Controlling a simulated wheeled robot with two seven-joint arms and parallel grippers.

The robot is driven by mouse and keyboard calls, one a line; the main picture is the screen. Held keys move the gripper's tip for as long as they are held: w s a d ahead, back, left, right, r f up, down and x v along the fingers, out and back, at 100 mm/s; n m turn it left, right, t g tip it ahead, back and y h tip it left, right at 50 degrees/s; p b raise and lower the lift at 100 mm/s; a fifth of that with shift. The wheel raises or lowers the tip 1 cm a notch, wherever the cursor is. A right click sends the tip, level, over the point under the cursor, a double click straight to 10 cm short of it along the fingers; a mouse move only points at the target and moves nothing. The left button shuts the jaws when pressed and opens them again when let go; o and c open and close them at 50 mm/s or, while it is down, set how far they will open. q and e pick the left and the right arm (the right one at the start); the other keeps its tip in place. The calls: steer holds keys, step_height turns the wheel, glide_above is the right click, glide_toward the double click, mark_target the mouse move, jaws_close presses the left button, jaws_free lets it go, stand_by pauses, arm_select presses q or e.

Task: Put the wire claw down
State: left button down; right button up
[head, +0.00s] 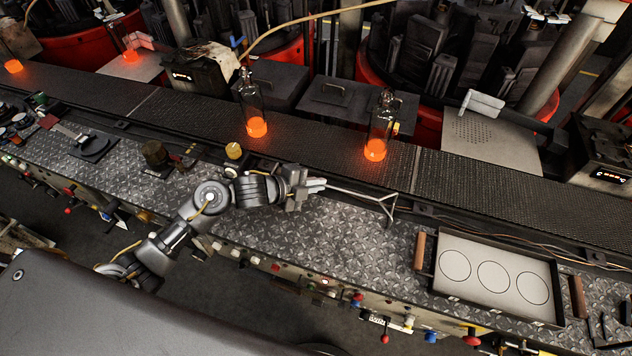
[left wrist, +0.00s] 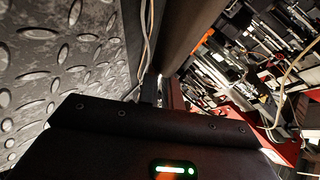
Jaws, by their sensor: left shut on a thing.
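The wire claw (head: 358,191) is a thin grey metal rod with a forked end at its right. My left gripper (head: 312,186) is shut on its handle, and the claw reaches out to the right over the diamond-plate ledge (head: 330,230), near the conveyor's front edge. Whether the claw touches the ledge I cannot tell. The left wrist view shows diamond plate close by on the left and a dark body with a green light at the bottom. I cannot make out the claw or the fingertips there. My right gripper is not in view.
Two clear bottles with glowing orange bases, a left one (head: 252,108) and a right one (head: 379,130), stand on the dark conveyor (head: 300,145). A tray (head: 500,308) with three circles and wooden handles sits to the right. The ledge between my gripper and the tray is clear.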

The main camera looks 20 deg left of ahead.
arm_select(q)
steer(key=shift+f, duration=0.2)
steer(key=c, duration=1.6)
jaws_free()
steer(key=shift+r, duration=0.1)
